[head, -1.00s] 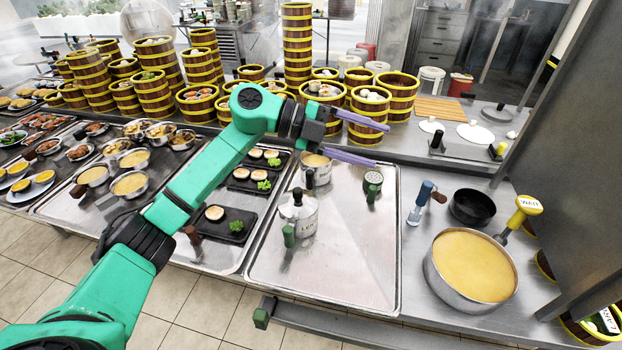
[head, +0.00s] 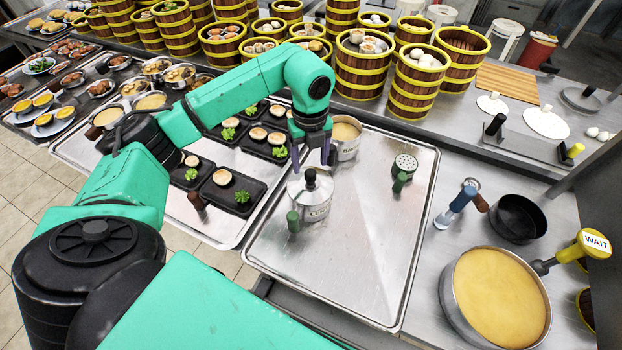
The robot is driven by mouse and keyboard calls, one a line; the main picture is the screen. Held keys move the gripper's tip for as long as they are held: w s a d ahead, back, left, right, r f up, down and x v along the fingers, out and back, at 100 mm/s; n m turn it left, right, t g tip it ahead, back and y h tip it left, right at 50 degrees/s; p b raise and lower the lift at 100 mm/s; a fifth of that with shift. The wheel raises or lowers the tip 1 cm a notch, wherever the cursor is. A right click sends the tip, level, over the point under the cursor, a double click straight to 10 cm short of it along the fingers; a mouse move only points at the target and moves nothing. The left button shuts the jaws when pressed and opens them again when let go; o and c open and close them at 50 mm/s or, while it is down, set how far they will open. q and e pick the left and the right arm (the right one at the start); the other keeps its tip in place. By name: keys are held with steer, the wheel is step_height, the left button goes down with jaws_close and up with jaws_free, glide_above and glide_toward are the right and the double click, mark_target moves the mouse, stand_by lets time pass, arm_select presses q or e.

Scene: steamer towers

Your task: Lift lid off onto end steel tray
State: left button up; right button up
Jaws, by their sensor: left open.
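A steel pot (head: 314,213) with a lettered label stands on the left part of the end steel tray (head: 361,271). Its steel lid (head: 297,190) sits on top, with a black knob (head: 310,178) standing up in the middle. My left gripper (head: 311,158) points down just above the knob. Its purple fingers are apart, and I cannot tell whether they straddle the knob. A green handle (head: 293,220) sticks out at the pot's front left. My right gripper is not in the head view.
An open pot (head: 346,132) stands close behind, and a strainer (head: 405,163) with a green handle lies to the right. The tray's front and right are bare. Black plates of buns (head: 228,192) lie left. A large yellow-filled pan (head: 498,300) stands right.

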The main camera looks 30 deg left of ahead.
mark_target(310, 172)
arm_select(q)
step_height(310, 172, down, 4)
steer(key=shift+s+f+p, duration=0.1)
steer(key=shift+p, duration=0.85)
steer(key=shift+f, duration=0.1)
steer(key=c, duration=0.3)
jaws_close()
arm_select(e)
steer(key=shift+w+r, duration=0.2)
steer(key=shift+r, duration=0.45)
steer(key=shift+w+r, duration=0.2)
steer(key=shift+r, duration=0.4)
